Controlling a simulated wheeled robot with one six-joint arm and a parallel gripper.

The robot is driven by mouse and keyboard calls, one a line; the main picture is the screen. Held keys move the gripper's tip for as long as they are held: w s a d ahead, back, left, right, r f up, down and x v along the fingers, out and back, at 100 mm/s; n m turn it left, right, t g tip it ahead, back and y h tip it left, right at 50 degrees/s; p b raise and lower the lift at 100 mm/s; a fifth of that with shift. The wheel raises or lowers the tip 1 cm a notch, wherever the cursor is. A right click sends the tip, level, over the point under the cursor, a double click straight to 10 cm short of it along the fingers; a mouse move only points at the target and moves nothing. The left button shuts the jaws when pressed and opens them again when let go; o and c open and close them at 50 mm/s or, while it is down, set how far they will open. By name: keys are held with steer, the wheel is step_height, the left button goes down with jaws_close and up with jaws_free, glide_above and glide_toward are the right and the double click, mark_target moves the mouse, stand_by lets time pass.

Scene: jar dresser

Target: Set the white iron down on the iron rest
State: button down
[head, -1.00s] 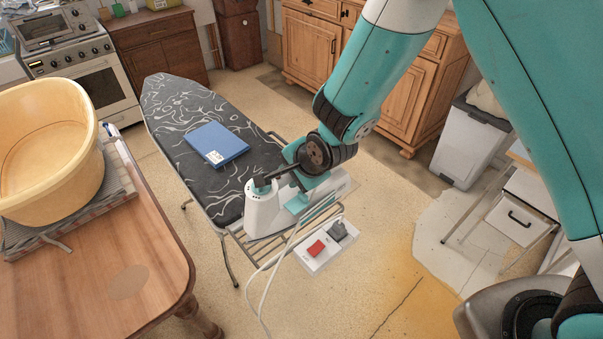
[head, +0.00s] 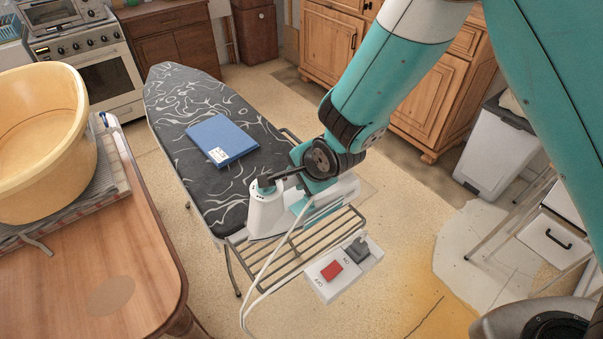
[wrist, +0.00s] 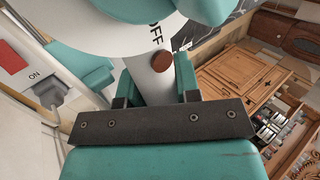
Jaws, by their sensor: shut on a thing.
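The white iron (head: 266,213) is held by my gripper (head: 298,182) at the near end of the ironing board. It appears in the head view over the border between the board and the iron rest (head: 300,252), a rack of metal bars. Most of the rest's near side is bare. I cannot tell whether the iron touches anything below. In the wrist view the iron's white body with "OFF" lettering (wrist: 120,38) fills the top, and the fingers close around a pale handle (wrist: 153,82). The iron's underside is hidden.
A blue book (head: 222,138) lies on the patterned ironing board (head: 178,100). A switch box (head: 345,268) with a red switch and grey plug adjoins the rest. A white cord (head: 262,290) hangs in front. A wooden table (head: 100,265) with a yellow tub (head: 40,140) stands left.

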mark_target(299, 200)
steer(key=shift+a+f+b, duration=0.2)
steer(key=shift+f+b, duration=0.45)
steer(key=shift+f, duration=0.25)
steer(key=shift+f+b, duration=1.85)
steer(key=shift+f, duration=1)
steer(key=shift+f+b, duration=0.45)
steer(key=shift+f, duration=0.1)
steer(key=c, duration=0.8)
jaws_free()
steer(key=shift+d, duration=0.1)
steer(key=shift+o, duration=0.2)
steer(key=shift+f, duration=0.1)
steer(key=b+v, duration=0.2)
steer(key=v, duration=1.6)
steer(key=s+d+r+n+g, duration=0.3)
steer(key=s+r+n, duration=0.1)
steer(key=s+n, duration=0.3)
steer(key=s+d+r+n+g, duration=0.2)
steer(key=s+d+r+n, duration=0.2)
steer(key=s+n, duration=0.4)
steer(key=r+n, duration=0.1)
steer(key=n, duration=0.2)
steer(key=shift+g, duration=0.4)
